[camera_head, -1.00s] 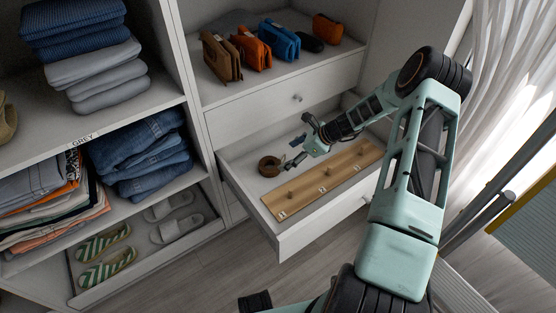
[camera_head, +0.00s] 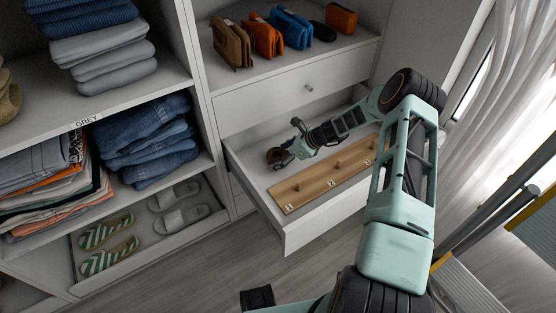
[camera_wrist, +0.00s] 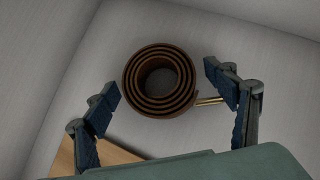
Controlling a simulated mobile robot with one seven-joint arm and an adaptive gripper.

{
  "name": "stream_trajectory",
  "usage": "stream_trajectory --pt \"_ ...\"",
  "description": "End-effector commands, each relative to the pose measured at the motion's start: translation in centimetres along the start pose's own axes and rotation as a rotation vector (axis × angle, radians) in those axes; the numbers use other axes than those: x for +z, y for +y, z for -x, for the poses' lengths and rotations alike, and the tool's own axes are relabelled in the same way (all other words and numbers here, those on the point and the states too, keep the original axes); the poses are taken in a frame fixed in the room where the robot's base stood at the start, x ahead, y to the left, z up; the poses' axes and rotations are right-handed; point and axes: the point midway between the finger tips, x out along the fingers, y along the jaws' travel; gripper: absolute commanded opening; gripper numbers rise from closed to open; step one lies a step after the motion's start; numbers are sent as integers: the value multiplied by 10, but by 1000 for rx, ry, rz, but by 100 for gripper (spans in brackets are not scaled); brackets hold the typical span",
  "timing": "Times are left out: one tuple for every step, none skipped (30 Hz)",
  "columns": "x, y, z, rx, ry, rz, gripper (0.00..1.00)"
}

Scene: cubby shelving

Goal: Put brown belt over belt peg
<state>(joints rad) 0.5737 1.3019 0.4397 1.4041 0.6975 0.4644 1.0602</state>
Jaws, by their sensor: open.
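The brown belt (camera_wrist: 133,82) is a rolled coil lying on the drawer floor in the wrist view. In the head view the belt (camera_head: 274,155) is partly hidden behind my gripper (camera_head: 287,150). My gripper (camera_wrist: 164,92) is open, with one blue-grey finger on each side of the coil. It looks above the belt, with visible gaps between fingers and coil. A gold-coloured piece sticks out from the coil toward the right finger. The wooden peg board (camera_head: 322,186) lies in the drawer in front, with several pegs and small labels.
The open white drawer (camera_head: 268,214) has walls around the belt and board. A shelf above holds several wallets or pouches (camera_head: 265,36). Folded jeans (camera_head: 150,140) and slippers (camera_head: 182,217) are in the cubbies at left. A curtain (camera_head: 500,100) hangs at right.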

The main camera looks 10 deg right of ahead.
Motion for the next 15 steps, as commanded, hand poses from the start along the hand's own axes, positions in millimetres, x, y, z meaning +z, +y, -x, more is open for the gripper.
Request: stream_trajectory --pt "0 -1 0 -1 0 0 78" --pt "0 -1 1 -1 0 0 78" --pt "0 0 1 -1 0 0 78" --pt "0 0 1 -1 0 0 78" --pt "0 0 1 -1 0 0 77" --pt "0 0 1 -1 0 0 72" --pt "0 0 1 -1 0 0 69" --pt "0 0 1 -1 0 0 66" --pt "0 0 1 -1 0 0 62" --pt "0 0 1 0 0 0 58" --pt "0 0 1 0 0 0 55" --pt "0 0 1 0 0 0 50" --pt "0 0 1 0 0 0 47" --pt "0 0 1 0 0 0 44" --pt "0 0 1 0 0 0 40"
